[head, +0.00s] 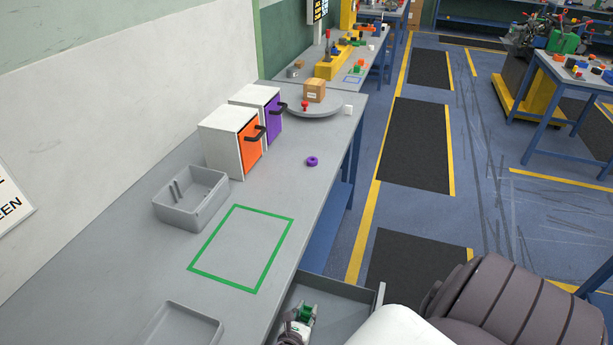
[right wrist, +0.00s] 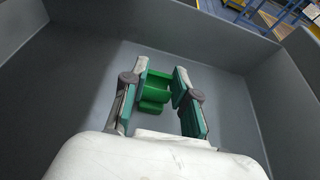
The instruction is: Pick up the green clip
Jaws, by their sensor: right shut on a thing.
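The green clip (right wrist: 154,94) shows in the right wrist view between the fingers of my right gripper (right wrist: 161,80), low in a grey open bin (right wrist: 262,108). My right gripper is shut on the clip. In the head view the right gripper (head: 297,329) is at the bottom edge, inside the grey bin (head: 340,293), with a bit of green showing at its fingers. My own arm hides part of the bin. My left gripper is in neither view.
A turntable (head: 328,107) carries a carton (head: 314,91).

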